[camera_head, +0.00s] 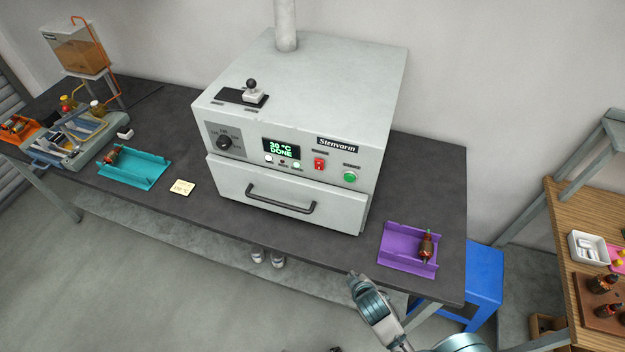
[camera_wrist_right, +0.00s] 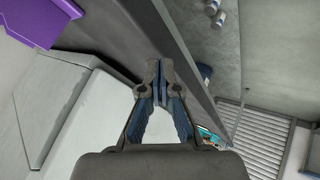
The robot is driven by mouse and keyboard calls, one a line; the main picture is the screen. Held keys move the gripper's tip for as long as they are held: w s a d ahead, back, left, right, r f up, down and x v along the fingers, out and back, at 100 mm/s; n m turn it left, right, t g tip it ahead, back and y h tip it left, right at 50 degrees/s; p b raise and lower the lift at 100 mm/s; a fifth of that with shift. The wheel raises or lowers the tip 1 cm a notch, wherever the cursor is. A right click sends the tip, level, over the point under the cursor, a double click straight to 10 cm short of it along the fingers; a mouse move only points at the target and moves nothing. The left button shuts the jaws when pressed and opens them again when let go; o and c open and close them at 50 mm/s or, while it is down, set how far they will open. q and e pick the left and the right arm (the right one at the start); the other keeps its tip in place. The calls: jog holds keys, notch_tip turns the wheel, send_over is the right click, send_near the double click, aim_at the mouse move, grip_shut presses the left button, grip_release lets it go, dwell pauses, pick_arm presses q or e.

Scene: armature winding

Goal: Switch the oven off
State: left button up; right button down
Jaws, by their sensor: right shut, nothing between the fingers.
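The oven (camera_head: 300,110) is a pale grey box on the dark workbench, with its drawer-like door shut. Its display (camera_head: 281,149) reads 30 °C DONE in green. A red switch (camera_head: 319,164) and a green round button (camera_head: 350,177) sit on the front panel, with a black knob (camera_head: 224,142) at the left. My right gripper (camera_head: 354,276) is in front of the bench edge, below and right of the oven, apart from it. In the right wrist view its fingers (camera_wrist_right: 158,68) are closed together and empty. My left gripper is not in view.
A purple tray (camera_head: 398,258) with an armature (camera_head: 426,246) lies right of the oven. A teal tray (camera_head: 145,178), a yellow note (camera_head: 182,187) and a winding fixture (camera_head: 75,140) lie to the left. A blue box (camera_head: 485,270) stands beside the bench.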

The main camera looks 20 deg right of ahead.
jog(key=w+a+r+n+t+y, duration=0.1)
jog(key=w+r+n+t, duration=0.25)
jog(key=r, duration=0.45)
jog(key=w+r+n+t, duration=0.3)
jog(key=w+r+n, duration=0.1)
jog(key=r, duration=0.3)
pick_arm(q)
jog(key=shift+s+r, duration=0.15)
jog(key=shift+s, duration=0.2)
pick_arm(e)
jog(key=a+r+n+t+y, duration=0.3)
jog(key=a+r+n, duration=0.2)
jog(key=r, duration=0.7)
jog(key=shift+r+n+t+y, duration=0.35)
jog(key=shift+n+y, duration=0.05)
jog(key=shift+n, duration=0.55)
